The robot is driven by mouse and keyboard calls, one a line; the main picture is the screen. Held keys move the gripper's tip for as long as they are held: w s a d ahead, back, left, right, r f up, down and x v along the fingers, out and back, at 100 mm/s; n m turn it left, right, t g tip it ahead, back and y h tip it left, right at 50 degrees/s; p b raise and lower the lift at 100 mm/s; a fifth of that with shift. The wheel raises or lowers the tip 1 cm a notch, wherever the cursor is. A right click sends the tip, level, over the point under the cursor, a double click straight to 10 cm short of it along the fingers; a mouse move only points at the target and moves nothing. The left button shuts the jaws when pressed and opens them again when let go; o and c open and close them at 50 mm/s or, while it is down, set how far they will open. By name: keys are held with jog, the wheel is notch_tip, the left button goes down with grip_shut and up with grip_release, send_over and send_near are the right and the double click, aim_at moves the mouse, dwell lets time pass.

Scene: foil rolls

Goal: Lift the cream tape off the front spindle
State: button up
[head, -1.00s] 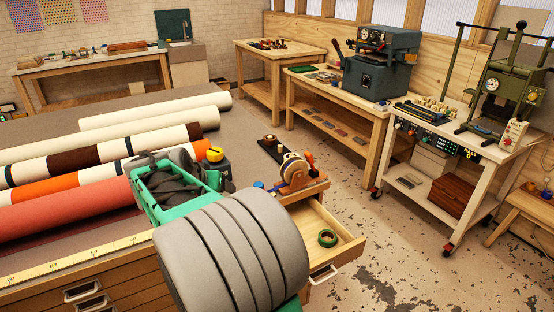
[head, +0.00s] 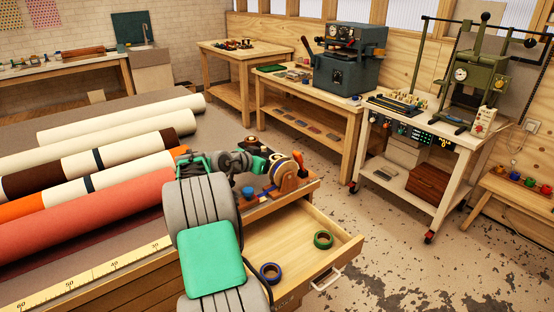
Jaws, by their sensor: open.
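A small wooden tape stand (head: 289,181) sits on the bench corner above the open drawer. A cream roll (head: 277,167) shows small at its left side, with an orange part just beyond; how it sits on the spindle is too small to tell. My arm reaches in from the bottom, its grey and green links filling the middle. My gripper (head: 257,164) is at the far end of the arm, just left of the stand and close to the roll. It is open; its fingers are small and partly merge with the dark things behind. I cannot tell whether it touches the roll.
A small blue cup (head: 248,193) stands left of the stand. Large fabric rolls (head: 95,210) lie along the bench at left. Floor right of the drawer is clear.

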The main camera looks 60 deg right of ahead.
jog(key=shift+x, duration=1)
jog(key=c, duration=1.5)
jog(key=shift+o, duration=0.2)
jog(key=shift+r, duration=0.15)
